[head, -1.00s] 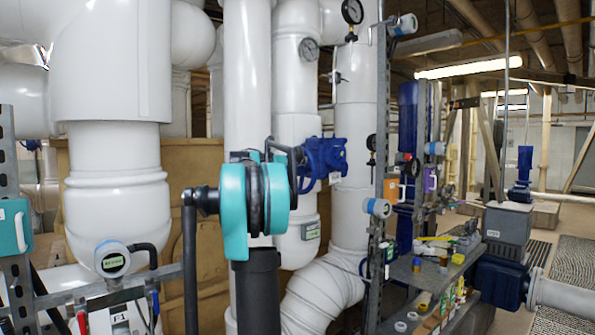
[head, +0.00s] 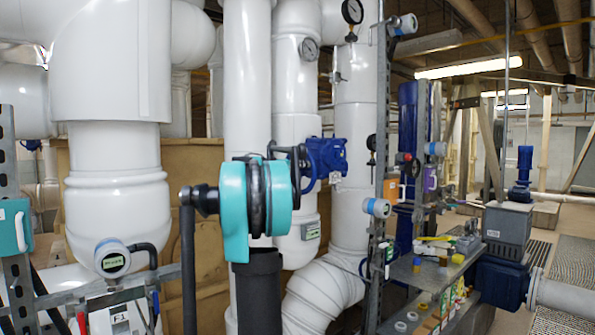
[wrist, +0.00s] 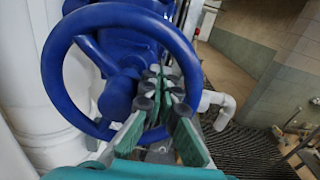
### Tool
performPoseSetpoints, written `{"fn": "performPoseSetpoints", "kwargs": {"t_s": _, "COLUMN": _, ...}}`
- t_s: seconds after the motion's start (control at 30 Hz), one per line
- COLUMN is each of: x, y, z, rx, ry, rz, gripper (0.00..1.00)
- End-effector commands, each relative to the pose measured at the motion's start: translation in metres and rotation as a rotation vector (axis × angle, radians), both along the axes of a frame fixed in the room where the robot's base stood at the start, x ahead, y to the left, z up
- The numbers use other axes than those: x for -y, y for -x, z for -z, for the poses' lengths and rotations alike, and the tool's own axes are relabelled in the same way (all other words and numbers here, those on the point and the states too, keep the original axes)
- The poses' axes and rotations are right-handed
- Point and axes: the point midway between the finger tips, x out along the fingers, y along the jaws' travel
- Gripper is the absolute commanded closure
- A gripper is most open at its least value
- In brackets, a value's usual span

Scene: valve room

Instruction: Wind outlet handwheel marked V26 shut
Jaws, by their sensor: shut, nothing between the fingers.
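The blue handwheel (wrist: 58,88) fills the upper left of the wrist view. It also shows in the head view (head: 311,168), on a blue valve body (head: 331,157) against a white vertical pipe. No V26 marking is legible. My gripper (wrist: 160,85) is shut and empty, its green-padded fingers reaching over the lower right of the wheel. The fingertips appear inside the rim's outline, just right of the hub (wrist: 118,97). The fingers hide part of the rim, and I cannot tell if they touch it. In the head view my teal wrist partly hides the gripper.
Thick white pipes (head: 115,200) stand left and behind. A steel upright (head: 380,130) with gauges and transmitters is right of the valve. A shelf (head: 400,270) with small parts is at lower right. The wrist view shows dark floor grating (wrist: 240,145) below right.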

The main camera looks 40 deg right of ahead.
Motion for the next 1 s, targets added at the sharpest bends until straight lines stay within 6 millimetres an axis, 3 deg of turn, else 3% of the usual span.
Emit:
{"fn": "performPoseSetpoints", "kwargs": {"t_s": 0.2, "x": 0.0, "y": 0.003, "z": 0.005, "rx": 0.001, "ry": -0.001, "rz": 0.001, "gripper": 1.0}}
{"fn": "performPoseSetpoints", "kwargs": {"t_s": 0.67, "x": -0.002, "y": -0.011, "z": -0.011, "rx": 0.0, "ry": 0.0, "rz": 0.001, "gripper": 1.0}}
{"fn": "performPoseSetpoints", "kwargs": {"t_s": 1.0, "x": -0.037, "y": -0.009, "z": -0.011, "rx": 0.0, "ry": 0.0, "rz": -0.002, "gripper": 1.0}}
